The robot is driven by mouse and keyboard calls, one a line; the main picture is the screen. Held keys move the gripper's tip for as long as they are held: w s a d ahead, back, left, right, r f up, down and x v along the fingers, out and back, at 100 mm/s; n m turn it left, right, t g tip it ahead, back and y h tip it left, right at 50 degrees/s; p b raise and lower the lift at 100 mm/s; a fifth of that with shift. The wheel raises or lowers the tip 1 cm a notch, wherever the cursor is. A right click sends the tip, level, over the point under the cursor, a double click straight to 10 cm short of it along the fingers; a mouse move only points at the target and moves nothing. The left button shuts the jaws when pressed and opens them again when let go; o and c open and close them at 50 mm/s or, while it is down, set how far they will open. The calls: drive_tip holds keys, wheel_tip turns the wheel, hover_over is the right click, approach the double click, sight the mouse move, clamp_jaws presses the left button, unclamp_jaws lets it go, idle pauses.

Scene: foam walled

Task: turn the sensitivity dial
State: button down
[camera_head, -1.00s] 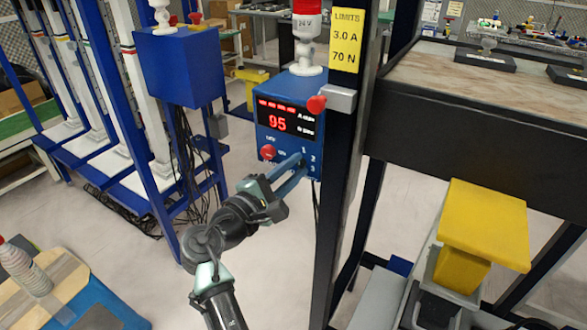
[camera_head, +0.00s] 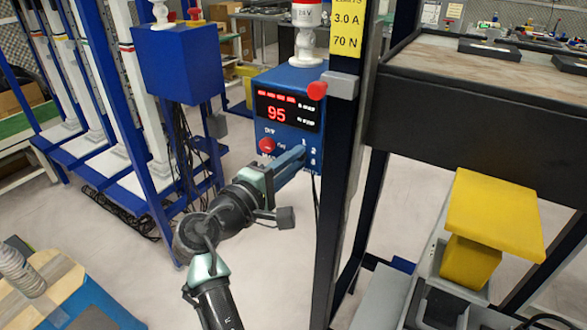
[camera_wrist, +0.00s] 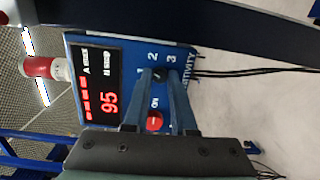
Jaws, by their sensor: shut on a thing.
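The blue control box (camera_head: 262,130) is mounted beside the black post and its red display reads 95. In the wrist view the box (camera_wrist: 187,55) appears turned sideways, with the numbers 1, 2 and 3 around a small black dial (camera_wrist: 160,74) and part of the word "sensitivity" beside it. My gripper (camera_head: 303,152) reaches the lower right of the box's face. In the wrist view its two blue fingers (camera_wrist: 162,78) are shut on the dial, one on each side. The fingers hide the dial in the head view.
A red button (camera_head: 267,145) sits left of the dial, close to the fingers, and a red knob (camera_head: 317,90) sticks out above. The black post (camera_head: 338,180) stands just right of the box. A yellow block (camera_head: 495,215) is at the right. Black cables hang below the box.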

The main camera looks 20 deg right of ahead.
drive_tip(key=m+b, duration=0.2)
drive_tip(key=m, duration=0.2)
drive_tip(key=shift+f+b, duration=0.2)
drive_tip(key=shift+b, duration=0.2)
drive_tip(key=shift+r+m+y+b, duration=0.15)
drive_tip(key=shift+m+y+b, duration=0.15)
drive_tip(key=shift+m+b, duration=0.75)
drive_tip(key=shift+m, duration=0.35)
drive_tip(key=c, duration=0.7)
unclamp_jaws()
drive_tip(key=shift+c, duration=0.2)
drive_tip(key=f+p+v, duration=0.1)
drive_tip(key=v, duration=1.2)
drive_tip(key=shift+r, duration=0.45)
drive_tip(key=shift+s, duration=0.15)
